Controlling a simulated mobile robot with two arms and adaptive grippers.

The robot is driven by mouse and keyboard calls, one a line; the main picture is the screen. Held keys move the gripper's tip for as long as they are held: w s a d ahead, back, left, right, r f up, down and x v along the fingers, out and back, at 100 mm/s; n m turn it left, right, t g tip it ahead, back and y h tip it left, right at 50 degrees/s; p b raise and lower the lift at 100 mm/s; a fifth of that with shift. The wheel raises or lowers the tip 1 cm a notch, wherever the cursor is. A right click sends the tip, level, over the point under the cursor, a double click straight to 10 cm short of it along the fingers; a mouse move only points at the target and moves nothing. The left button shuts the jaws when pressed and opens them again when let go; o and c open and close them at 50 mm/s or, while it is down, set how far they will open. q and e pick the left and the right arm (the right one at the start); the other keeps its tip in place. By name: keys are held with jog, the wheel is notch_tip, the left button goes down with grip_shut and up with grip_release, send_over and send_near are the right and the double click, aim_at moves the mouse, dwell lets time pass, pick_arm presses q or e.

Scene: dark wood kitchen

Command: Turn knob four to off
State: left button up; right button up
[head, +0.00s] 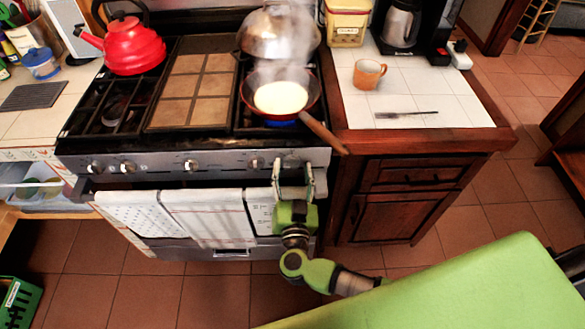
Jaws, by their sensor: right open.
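The stove front (222,165) carries a row of round knobs. Counting from the left, the fourth one that I can see is a knob (257,163) right of centre. My right gripper (292,170) is open in front of the panel's right end, its fingers pointing up and toward the stove. It is just right of that knob; whether it touches the panel or anything between its fingers is unclear. The fingers hide part of the panel. A blue flame (284,124) burns under the steaming pan (270,112) on the front right burner. My left gripper is out of view.
The pan's wooden handle (323,133) sticks out over the stove's front right corner, above my gripper. A red kettle (134,45) and a steaming domed lid (268,35) stand on the stove. Towels (203,218) hang below the knobs. An orange mug (368,74) stands on the right counter.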

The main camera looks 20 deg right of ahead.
jog(key=shift+w, duration=0.2)
jog(key=c, duration=1.1)
